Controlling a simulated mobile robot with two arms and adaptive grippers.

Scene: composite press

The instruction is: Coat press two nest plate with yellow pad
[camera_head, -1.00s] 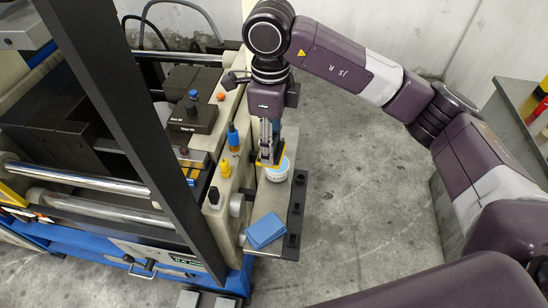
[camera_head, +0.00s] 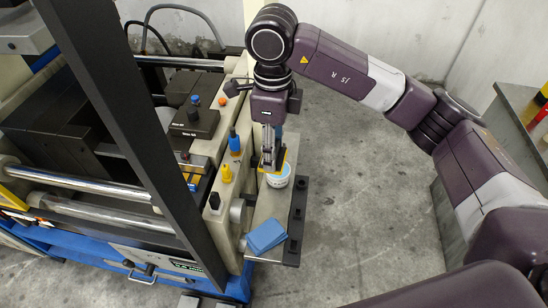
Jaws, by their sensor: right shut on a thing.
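My right gripper (camera_head: 271,158) is shut on the yellow pad (camera_head: 287,161), which is mostly hidden behind the fingers. It holds the pad at the top of a white tub (camera_head: 278,179) with a blue-edged rim. I cannot tell whether the pad touches what is inside. The tub stands on the narrow side shelf (camera_head: 267,203) of the press. The press (camera_head: 110,172) fills the left of the view, with dark blocks and chrome rods. I cannot make out press two's nest plate with certainty. My left gripper is not in view.
A dark slanted post (camera_head: 150,140) crosses in front of the press. Knobs, including a yellow one (camera_head: 226,173), line the press edge. The floor to the right is open.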

